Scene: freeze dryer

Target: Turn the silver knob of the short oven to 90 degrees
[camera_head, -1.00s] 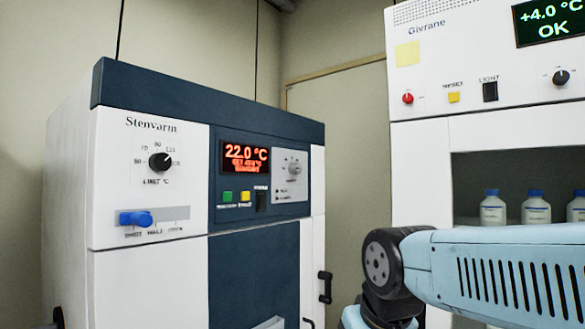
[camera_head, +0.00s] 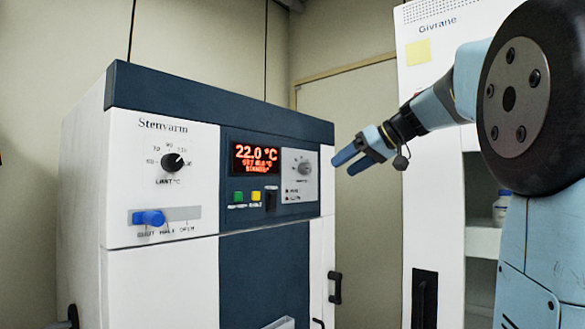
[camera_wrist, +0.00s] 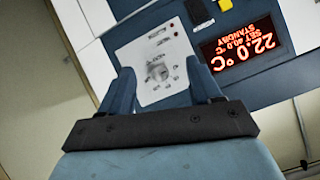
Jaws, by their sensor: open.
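The short oven (camera_head: 150,90) is the Stenvarm unit, white with a dark blue top and panel. Its silver knob (camera_head: 304,168) sits on a light grey plate right of the red display, which reads 22.0 °C. In the wrist view the silver knob (camera_wrist: 158,71) shows between my fingers, upside down and small, with its plate behind it. My gripper (camera_head: 341,164) has blue fingers, open and empty. It is in front and to the right of the knob, apart from it, pointing left toward the panel. The wrist view also shows my gripper (camera_wrist: 168,82).
A black limit knob (camera_head: 172,162), a blue slider (camera_head: 150,218), a green button (camera_head: 238,197), a yellow button (camera_head: 256,196) and a black switch (camera_head: 271,199) are on the same oven. The taller Givrane cabinet (camera_head: 433,150) stands to the right, partly behind my arm.

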